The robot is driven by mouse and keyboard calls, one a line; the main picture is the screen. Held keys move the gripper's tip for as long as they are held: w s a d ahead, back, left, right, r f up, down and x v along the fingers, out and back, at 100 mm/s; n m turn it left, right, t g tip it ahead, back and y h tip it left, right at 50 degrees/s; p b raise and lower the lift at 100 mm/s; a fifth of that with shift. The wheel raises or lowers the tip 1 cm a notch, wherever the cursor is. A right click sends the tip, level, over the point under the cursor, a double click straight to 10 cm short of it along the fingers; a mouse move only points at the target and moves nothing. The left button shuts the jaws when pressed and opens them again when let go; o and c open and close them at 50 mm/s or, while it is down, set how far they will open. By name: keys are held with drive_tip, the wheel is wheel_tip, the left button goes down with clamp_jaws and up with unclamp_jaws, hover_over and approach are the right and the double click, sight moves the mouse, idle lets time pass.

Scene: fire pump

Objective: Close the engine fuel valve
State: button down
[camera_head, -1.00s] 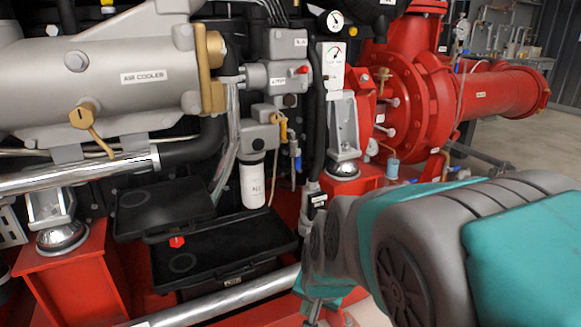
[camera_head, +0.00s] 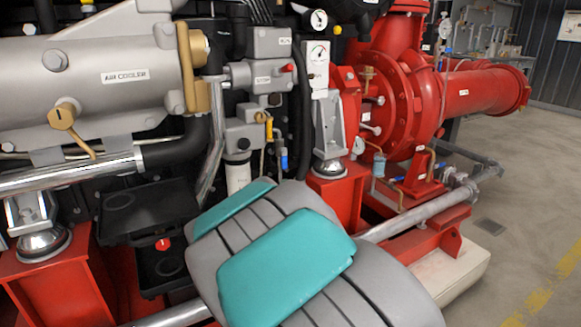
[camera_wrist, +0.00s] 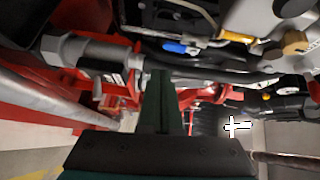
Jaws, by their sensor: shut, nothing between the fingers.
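No label reading engine fuel valve is legible, so I cannot tell which valve is meant. A small yellow valve handle (camera_head: 268,126) sits beside the white filter canister (camera_head: 238,177) on the engine. A blue handle (camera_head: 284,159) hangs just to its right and lower. In the wrist view a blue handle (camera_wrist: 176,47) and a yellow handle (camera_wrist: 236,37) show near the top, beyond the fingers. My gripper (camera_wrist: 160,78) is shut and empty, pointing in under the hoses, apart from both handles. In the head view my arm hides the gripper.
A dark hose with a metal fitting (camera_wrist: 75,48) crosses close to the fingers in the wrist view. Black trays (camera_head: 150,208) and a red frame (camera_head: 335,195) lie low on the engine. The red pump (camera_head: 405,95) stands right; floor (camera_head: 510,215) is clear there.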

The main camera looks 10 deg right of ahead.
sight(284, 158)
drive_tip(key=shift+w+d+r+m+t+h, duration=0.1)
drive_tip(key=shift+w+r+m+t+h, duration=0.15)
drive_tip(key=shift+r+m+t, duration=0.35)
drive_tip(key=shift+r, duration=0.1)
drive_tip(key=p+x, duration=0.1)
drive_tip(key=x, duration=0.9)
drive_tip(key=shift+s+f+m+g, duration=0.15)
drive_tip(key=shift+f+m+g, duration=0.05)
drive_tip(key=shift+m+g, duration=0.3)
idle(0.6)
